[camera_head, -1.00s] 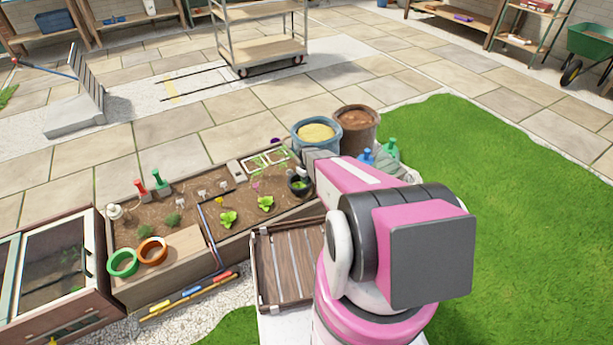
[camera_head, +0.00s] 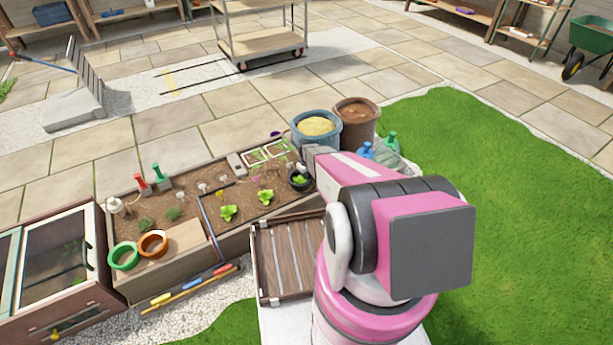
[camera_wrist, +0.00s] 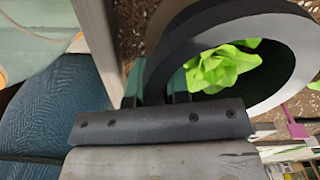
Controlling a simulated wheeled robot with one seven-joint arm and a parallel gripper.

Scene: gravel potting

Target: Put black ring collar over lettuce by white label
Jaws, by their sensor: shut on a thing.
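The black ring collar (camera_head: 296,186) is at the right end of the planting bed, with green leaves inside its opening. In the wrist view the collar (camera_wrist: 285,35) is large and tilted in the picture. A bright green lettuce (camera_wrist: 222,68) shows through its opening. My gripper (camera_wrist: 158,85) is shut on the collar's near wall. In the head view my arm hides most of the gripper. I cannot tell whether the collar's bottom touches the soil. Two other lettuces (camera_head: 228,212) and (camera_head: 265,197) stand uncollared to the left.
A green ring (camera_head: 124,256) and an orange ring (camera_head: 153,244) lie at the bed's left front. A blue bucket (camera_head: 316,130) and a brown bucket (camera_head: 357,122) stand behind the collar. A wooden crate (camera_head: 288,262) is in front. A magenta label (camera_wrist: 295,128) is close to the collar.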

